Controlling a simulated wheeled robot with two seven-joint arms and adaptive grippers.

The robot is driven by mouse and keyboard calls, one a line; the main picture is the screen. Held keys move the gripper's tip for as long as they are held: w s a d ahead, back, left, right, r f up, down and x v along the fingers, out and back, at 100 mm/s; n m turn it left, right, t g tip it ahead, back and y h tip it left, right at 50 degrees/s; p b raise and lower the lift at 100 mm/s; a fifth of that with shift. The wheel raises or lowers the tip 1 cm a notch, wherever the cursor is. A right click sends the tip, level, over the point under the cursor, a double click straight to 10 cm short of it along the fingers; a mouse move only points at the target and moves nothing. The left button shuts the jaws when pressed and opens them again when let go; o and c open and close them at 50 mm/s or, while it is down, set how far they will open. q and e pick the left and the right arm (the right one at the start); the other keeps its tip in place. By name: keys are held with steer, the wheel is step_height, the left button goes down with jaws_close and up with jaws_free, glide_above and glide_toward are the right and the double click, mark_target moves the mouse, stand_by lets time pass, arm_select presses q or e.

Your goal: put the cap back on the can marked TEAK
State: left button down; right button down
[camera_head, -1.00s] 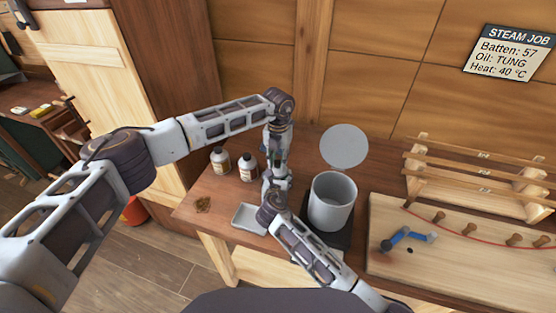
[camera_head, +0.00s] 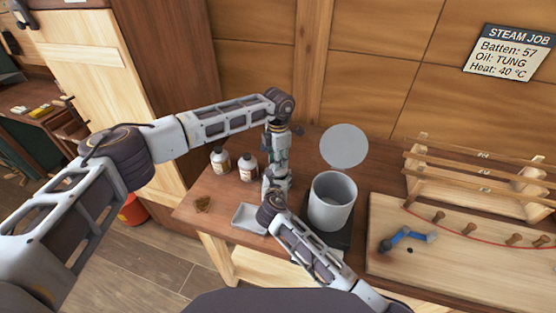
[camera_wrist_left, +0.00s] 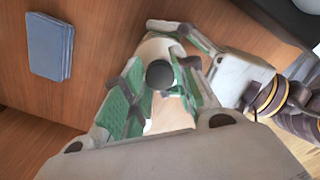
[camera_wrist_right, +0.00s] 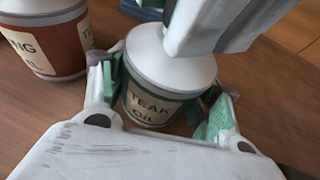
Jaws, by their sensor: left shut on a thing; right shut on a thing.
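The can marked TEAK (camera_wrist_right: 152,105) stands upright on the bench in the right wrist view, white-topped with a green band. My right gripper (camera_wrist_right: 165,100) is shut around its body. My left gripper (camera_wrist_left: 160,90) is shut on the dark round cap (camera_wrist_left: 160,74), directly above the can's pale top (camera_wrist_left: 158,46). In the right wrist view the left fingers (camera_wrist_right: 205,35) cover the can's neck, so whether cap and neck touch cannot be told. In the head view the left gripper (camera_head: 277,150) is above the right one (camera_head: 273,178), and the arms largely hide the can.
Two other cans (camera_head: 220,160) (camera_head: 247,167) stand left of the grippers; one shows red-brown in the right wrist view (camera_wrist_right: 50,45). A shallow tray (camera_head: 247,218) lies in front. A large grey pot (camera_head: 331,203) with a raised lid (camera_head: 344,146) stands close to the right.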

arm_select(q)
steer(key=m, duration=0.4)
steer(key=shift+a, duration=0.1)
steer(key=c, duration=1.1)
jaws_free()
steer(key=shift+o, duration=0.2)
step_height(320, 180, up, 12)
arm_select(e)
steer(key=shift+c, duration=1.5)
jaws_free()
steer(key=shift+s, duration=0.2)
